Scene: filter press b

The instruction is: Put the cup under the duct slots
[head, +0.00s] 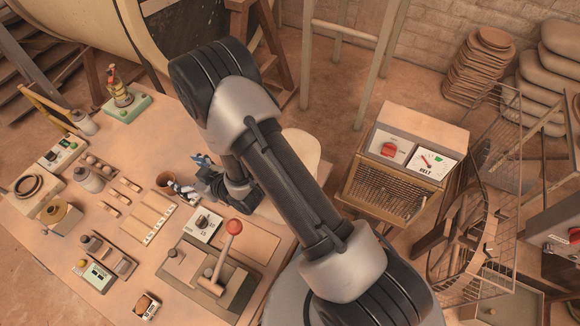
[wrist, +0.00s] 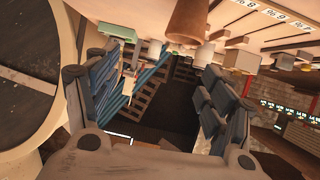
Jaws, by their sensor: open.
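A brown cup (head: 166,180) stands on the workbench, just left of my gripper in the head view. In the wrist view the cup (wrist: 188,20) shows at the top, appearing inverted and cut by the frame edge. My gripper (head: 190,174) is open, with its fingers spread toward the cup's side of the bench. In the wrist view nothing shows held between the fingers of my gripper (wrist: 158,88). I cannot tell whether a finger touches the cup. I cannot clearly pick out the duct slots; a flat slatted panel (head: 148,218) with a marked edge lies left of my gripper.
The bench (head: 70,210) carries jars, small blocks and switch boxes on the left. A red-knobbed lever (head: 233,228) stands up close below my gripper. A dial box (head: 204,223) sits beside it. A mesh-fronted cabinet (head: 395,185) marked BELT stands to the right.

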